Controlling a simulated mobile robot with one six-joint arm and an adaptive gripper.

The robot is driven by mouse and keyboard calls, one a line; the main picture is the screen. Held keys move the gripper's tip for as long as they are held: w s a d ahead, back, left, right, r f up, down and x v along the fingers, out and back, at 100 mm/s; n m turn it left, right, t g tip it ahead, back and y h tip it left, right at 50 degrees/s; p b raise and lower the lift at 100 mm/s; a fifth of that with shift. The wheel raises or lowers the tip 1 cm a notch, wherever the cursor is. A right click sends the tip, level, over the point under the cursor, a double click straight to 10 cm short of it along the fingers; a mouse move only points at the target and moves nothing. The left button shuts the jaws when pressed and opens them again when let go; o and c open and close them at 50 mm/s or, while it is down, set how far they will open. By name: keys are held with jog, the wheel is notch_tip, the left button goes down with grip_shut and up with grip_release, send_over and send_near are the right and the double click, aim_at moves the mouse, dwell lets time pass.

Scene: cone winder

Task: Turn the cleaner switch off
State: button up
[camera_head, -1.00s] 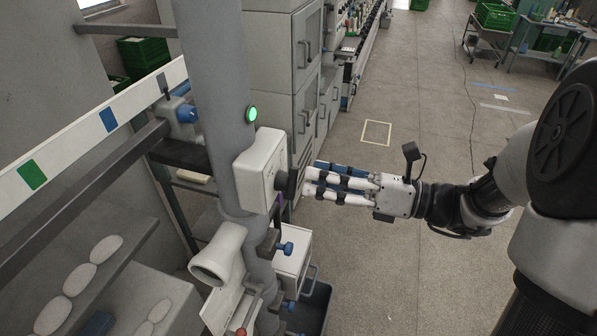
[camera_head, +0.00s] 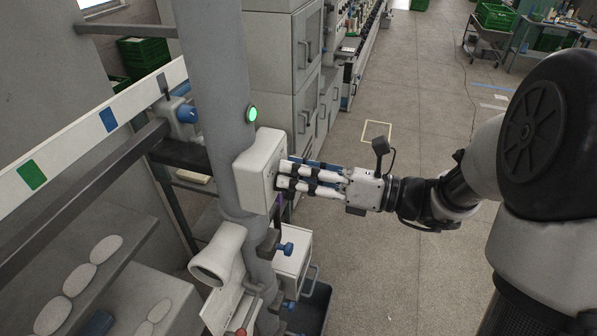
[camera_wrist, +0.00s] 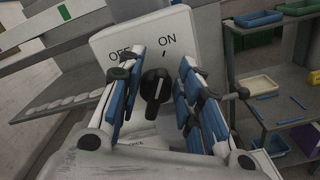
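The cleaner switch is a black rotary knob (camera_wrist: 155,86) on a pale box, with OFF printed at the upper left and ON at the upper right in the wrist view. The knob's white mark points up and slightly right, towards ON. The switch box (camera_head: 257,165) is fixed to a grey column in the head view. My gripper (camera_head: 281,180) reaches it from the right. In the wrist view my blue-padded fingers stand open on both sides of the knob, with a visible gap on each side. In the head view my fingers hide the knob.
A green lamp (camera_head: 251,114) glows on the grey column (camera_head: 212,100) above the box. A white pipe elbow (camera_head: 217,255) and blue-knobbed fittings (camera_head: 286,248) sit below. Grey cabinets (camera_head: 275,75) stand behind. The floor to the right is open.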

jog(key=c, duration=0.5)
jog(key=shift+c, duration=0.2)
jog(key=shift+n, duration=0.3)
jog(key=n+b, duration=0.1)
jog(key=n, duration=0.1)
jog(key=s+n+b, duration=0.1)
jog(key=n+b, duration=0.1)
jog(key=n, duration=0.1)
jog(key=shift+a, duration=0.2)
jog(key=n+b, duration=0.2)
jog(key=n, duration=0.1)
jog(key=s+n+b, duration=0.1)
jog(key=n+b, duration=0.2)
jog(key=shift+a+f, duration=0.1)
jog(key=shift+a, duration=0.05)
jog(key=shift+n, duration=0.3)
jog(key=o, duration=1.1)
jog(key=shift+c, duration=0.2)
